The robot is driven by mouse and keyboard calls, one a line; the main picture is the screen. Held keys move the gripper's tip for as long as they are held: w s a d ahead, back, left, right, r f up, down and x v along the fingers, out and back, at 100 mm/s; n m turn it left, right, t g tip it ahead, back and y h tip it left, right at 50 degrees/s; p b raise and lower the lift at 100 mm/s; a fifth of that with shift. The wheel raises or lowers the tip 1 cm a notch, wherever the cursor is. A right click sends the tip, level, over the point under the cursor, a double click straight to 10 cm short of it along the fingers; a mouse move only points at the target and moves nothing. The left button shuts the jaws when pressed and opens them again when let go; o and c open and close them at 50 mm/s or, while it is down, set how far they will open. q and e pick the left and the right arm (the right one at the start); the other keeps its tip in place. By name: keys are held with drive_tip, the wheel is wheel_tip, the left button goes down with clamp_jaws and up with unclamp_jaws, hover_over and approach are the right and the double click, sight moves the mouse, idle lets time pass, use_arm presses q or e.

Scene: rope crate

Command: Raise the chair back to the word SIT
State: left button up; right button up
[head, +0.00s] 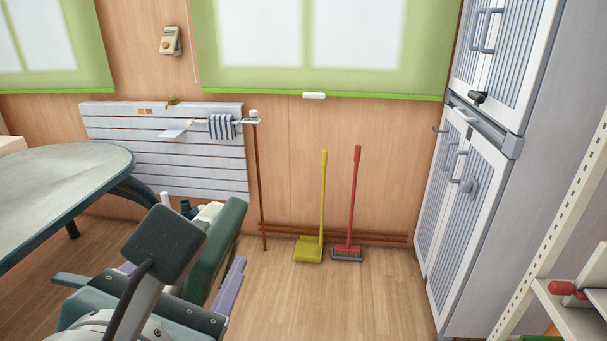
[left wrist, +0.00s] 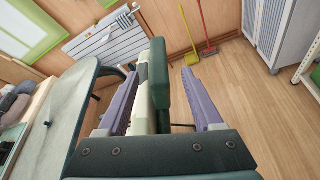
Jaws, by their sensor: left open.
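The chair back, a dark green pad with a cream panel, stands upright at the lower left of the head view (head: 220,245). It also shows in the left wrist view (left wrist: 160,80). My left gripper (left wrist: 159,70), with purple fingers, is open. In the left wrist view one finger is on each side of the chair back; I cannot tell whether they touch it. In the head view my own arm hides much of the gripper (head: 184,265) and the chair. The word SIT is not visible. My right gripper is out of view.
A grey-topped table (head: 60,185) is close on the left. A white slatted panel (head: 165,150) is on the wall behind. A yellow dustpan (head: 308,249) and a red broom (head: 348,252) lean on the wall. A tall cabinet (head: 465,200) is right; the middle floor is clear.

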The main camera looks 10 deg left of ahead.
sight(217, 236)
use_arm(q)
drive_tip(key=b+x, duration=0.1)
drive_tip(key=x, duration=0.8)
drive_tip(key=shift+s+a, duration=0.1)
drive_tip(key=shift+a, duration=0.05)
clamp_jaws()
idle(1.1)
